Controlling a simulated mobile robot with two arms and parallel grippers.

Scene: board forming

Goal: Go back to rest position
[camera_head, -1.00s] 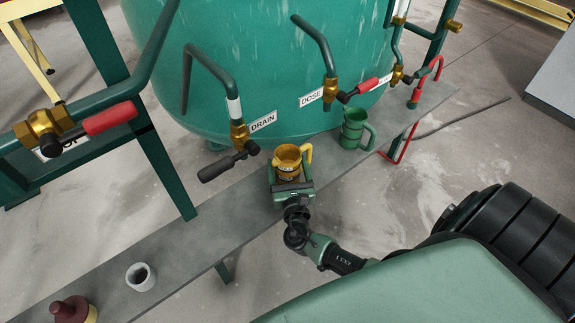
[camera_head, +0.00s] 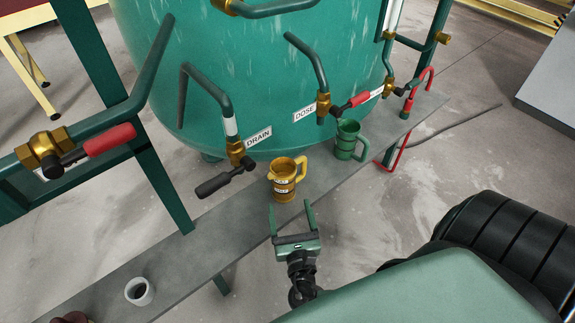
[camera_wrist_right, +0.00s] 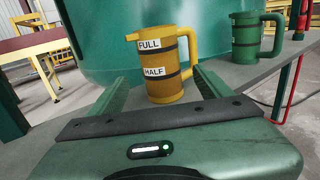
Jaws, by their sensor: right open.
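My right gripper (camera_head: 292,215) is open and empty in the head view, just in front of the yellow jug (camera_head: 284,180). The jug stands upright on the grey bench, apart from the fingers. In the right wrist view the jug (camera_wrist_right: 160,65) shows FULL and HALF labels, beyond and between the two open fingers (camera_wrist_right: 160,95). Its handle points right. My left gripper is not in view.
A green jug (camera_head: 348,140) stands on the grey bench (camera_head: 215,225) to the right. The green tank (camera_head: 250,70) with DRAIN and DOSE valves rises behind. Open floor lies in front of the bench.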

